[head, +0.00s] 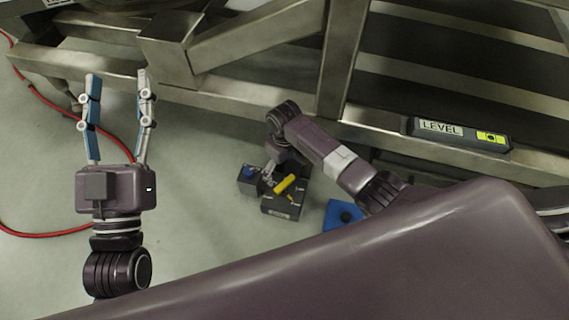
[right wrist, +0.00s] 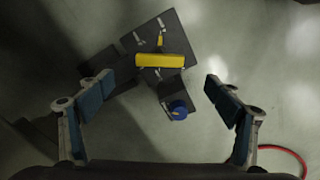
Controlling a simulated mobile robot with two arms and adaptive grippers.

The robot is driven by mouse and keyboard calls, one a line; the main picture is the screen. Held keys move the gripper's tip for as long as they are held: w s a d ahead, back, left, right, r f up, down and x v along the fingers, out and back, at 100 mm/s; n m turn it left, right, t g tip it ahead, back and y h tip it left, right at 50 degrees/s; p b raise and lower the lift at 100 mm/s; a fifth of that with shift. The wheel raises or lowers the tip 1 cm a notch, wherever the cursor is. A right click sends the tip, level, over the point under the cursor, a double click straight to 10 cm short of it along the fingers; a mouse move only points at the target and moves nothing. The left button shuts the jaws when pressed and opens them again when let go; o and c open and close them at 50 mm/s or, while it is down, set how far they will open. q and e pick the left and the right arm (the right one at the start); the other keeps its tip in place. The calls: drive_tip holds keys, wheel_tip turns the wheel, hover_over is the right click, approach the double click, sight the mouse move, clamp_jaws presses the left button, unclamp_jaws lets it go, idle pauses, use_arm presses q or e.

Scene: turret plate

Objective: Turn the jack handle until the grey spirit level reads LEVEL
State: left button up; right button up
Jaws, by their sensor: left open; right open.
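The grey spirit level (head: 468,136) lies on the metal frame at the right of the head view. Its pale field shows the word LEVEL, beside a yellow-green vial. The dark jack (head: 270,204) stands on the floor with a yellow handle (head: 284,184) on top and a blue knob (head: 249,173) beside it. In the right wrist view, the yellow handle (right wrist: 160,60) lies crosswise beyond and between the open fingers of my right gripper (right wrist: 158,82), apart from both. My left gripper (head: 117,78) is open and empty over the floor at the left.
The metal frame (head: 240,50) with its beams spans the back. A red cable (head: 70,110) runs over the floor at the left. A blue object (head: 342,214) lies right of the jack, partly hidden by my arm. Clear floor (head: 200,215) lies left of the jack.

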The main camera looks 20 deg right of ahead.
drive_tip(key=shift+r, duration=1.35)
